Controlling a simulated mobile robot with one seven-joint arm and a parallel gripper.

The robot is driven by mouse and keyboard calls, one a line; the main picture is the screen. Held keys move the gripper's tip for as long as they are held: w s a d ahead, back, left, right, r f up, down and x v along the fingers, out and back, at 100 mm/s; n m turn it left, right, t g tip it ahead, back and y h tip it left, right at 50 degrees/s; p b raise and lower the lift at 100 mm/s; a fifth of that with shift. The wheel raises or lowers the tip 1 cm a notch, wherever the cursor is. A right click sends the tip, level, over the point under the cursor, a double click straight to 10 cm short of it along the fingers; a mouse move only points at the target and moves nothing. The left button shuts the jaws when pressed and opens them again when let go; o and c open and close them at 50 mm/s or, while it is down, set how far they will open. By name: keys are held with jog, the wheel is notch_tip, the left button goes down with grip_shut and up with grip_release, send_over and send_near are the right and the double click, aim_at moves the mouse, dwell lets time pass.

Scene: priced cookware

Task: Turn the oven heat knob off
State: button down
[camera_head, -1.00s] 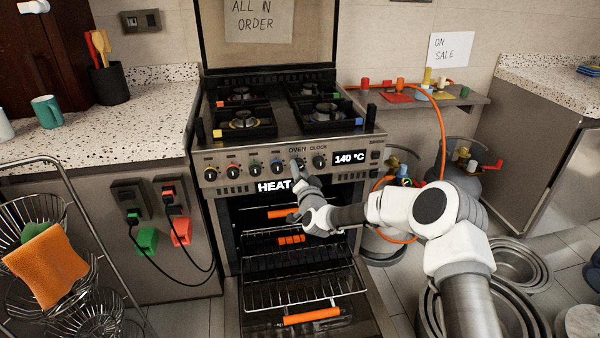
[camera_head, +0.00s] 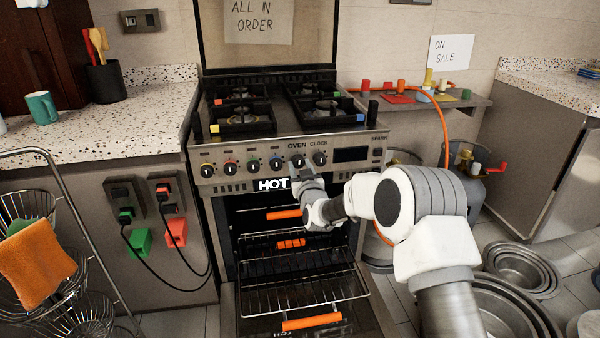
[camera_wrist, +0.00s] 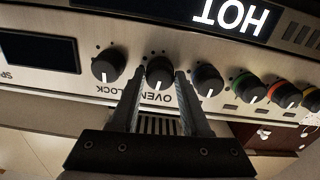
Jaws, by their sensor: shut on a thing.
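The oven knob (camera_wrist: 159,72) is black with a white pointer, under the OVEN label on the stove's front panel. In the upside-down wrist view its pointer faces the label. My gripper (camera_wrist: 161,78) has one finger on each side of this knob, shut on it. In the head view my gripper (camera_head: 299,174) is at the panel and partly covers the oven knob (camera_head: 298,160). The display (camera_head: 351,155) at the panel's right is dark. A lit HOT sign (camera_head: 272,184) shows below the knobs.
The clock knob (camera_head: 320,158) is close beside my gripper, and several other knobs line the other side. The oven door (camera_head: 345,325) hangs open below, with racks (camera_head: 335,290) in view. A wire basket stand (camera_head: 75,200) is at the left. Metal pots (camera_head: 525,268) stand on the right floor.

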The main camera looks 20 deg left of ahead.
jog(key=shift+n+b, duration=0.3)
jog(key=shift+n, duration=0.3)
jog(key=shift+c, duration=1.9)
grip_release()
jog(key=p+v, duration=0.3)
jog(key=v, duration=1.4)
jog(key=shift+d, duration=0.25)
jog(key=shift+s, duration=0.1)
